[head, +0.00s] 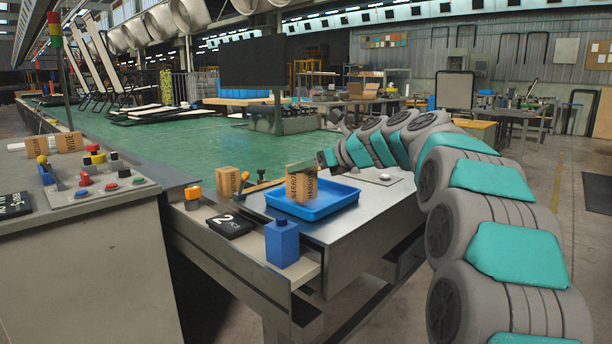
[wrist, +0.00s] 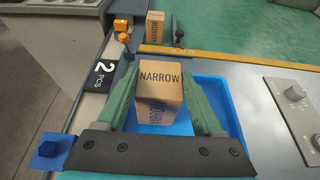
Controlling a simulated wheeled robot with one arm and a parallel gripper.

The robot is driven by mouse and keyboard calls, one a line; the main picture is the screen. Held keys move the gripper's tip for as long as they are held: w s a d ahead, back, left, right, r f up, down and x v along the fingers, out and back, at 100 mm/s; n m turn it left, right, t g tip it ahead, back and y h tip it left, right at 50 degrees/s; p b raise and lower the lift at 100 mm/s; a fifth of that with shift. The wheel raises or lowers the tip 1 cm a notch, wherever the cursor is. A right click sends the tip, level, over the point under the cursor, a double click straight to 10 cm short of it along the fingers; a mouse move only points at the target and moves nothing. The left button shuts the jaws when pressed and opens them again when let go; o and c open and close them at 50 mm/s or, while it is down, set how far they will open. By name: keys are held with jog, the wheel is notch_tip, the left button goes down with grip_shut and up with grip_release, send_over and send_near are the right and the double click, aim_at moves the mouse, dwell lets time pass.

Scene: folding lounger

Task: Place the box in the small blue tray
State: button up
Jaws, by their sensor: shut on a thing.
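A brown cardboard box (head: 301,190) marked NARROW is held by my gripper (head: 303,165) over the left part of the small blue tray (head: 340,204). In the wrist view the box (wrist: 160,88) sits between the two green fingers of my gripper (wrist: 161,80), which are shut on its sides. The blue tray (wrist: 219,93) shows behind and to the right of it. The box looks roughly upright. Its underside is hidden, so I cannot tell whether it touches the tray floor.
A black "2 PCS" plate (head: 230,225) and a blue block (head: 282,243) lie near the front edge. A control panel (wrist: 292,105) is right of the tray.

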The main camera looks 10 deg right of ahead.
jog(key=shift+f, duration=0.95)
jog(key=shift+r, duration=0.1)
jog(key=o, duration=1.2)
jog(key=shift+o, duration=0.2)
jog(key=shift+s+d+r, duration=0.15)
jog(key=shift+s, duration=0.1)
jog(key=v, duration=1.1)
jog(key=shift+s, duration=0.2)
jog(key=shift+d+r, duration=0.1)
